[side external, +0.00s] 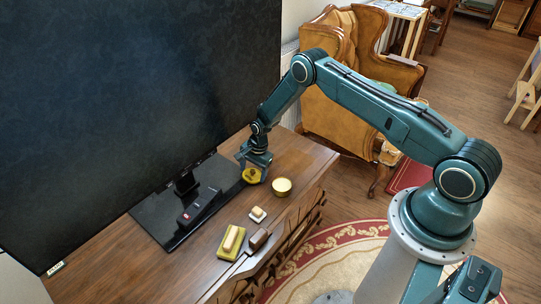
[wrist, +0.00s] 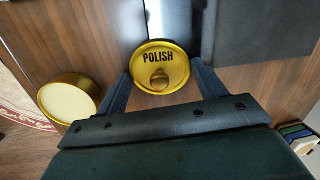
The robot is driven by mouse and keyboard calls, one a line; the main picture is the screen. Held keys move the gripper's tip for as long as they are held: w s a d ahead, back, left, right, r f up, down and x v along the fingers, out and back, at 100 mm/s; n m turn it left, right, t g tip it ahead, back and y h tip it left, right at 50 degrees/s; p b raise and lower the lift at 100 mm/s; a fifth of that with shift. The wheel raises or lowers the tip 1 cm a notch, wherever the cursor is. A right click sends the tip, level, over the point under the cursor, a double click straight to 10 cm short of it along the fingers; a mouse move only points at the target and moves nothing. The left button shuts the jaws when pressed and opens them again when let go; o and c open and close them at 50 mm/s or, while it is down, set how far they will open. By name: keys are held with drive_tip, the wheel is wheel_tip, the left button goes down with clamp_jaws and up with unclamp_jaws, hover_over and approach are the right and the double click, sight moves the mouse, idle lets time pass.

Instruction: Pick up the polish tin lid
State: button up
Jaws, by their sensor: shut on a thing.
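The polish tin lid (wrist: 160,56) is a round gold-yellow disc marked POLISH with a small knob. In the side external view the lid (side external: 251,175) is at my gripper's tip, just above the wooden top or on it; I cannot tell which. My gripper (wrist: 160,82) is shut on the lid, with one dark finger on each side of it. In the side external view my gripper (side external: 253,163) points down beside the TV stand. The open polish tin (side external: 282,187), with pale contents, stands to the right of the lid; it shows at left in the wrist view (wrist: 69,100).
A large dark TV screen (side external: 130,100) rises behind on a black base (side external: 170,222) close to my gripper. A remote (side external: 200,207) lies on that base. A small pale block (side external: 258,214), a brush (side external: 258,239) and a yellow tray (side external: 224,252) lie nearer the front.

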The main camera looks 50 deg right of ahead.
sight(253, 171)
drive_tip(key=shift+r, duration=0.15)
wheel_tip(253, 171, up, 20)
idle(0.8)
drive_tip(key=shift+f, duration=0.25)
drive_tip(key=s+d+f+n+g+h, duration=0.1)
drive_tip(key=s+d+f, duration=0.1)
drive_tip(key=s+f, duration=0.8)
drive_tip(key=shift+s+f+h, duration=0.3)
drive_tip(key=shift+s, duration=0.55)
drive_tip(key=shift+f, duration=0.15)
drive_tip(key=shift+f, duration=3)
drive_tip(key=shift+f, duration=0.2)
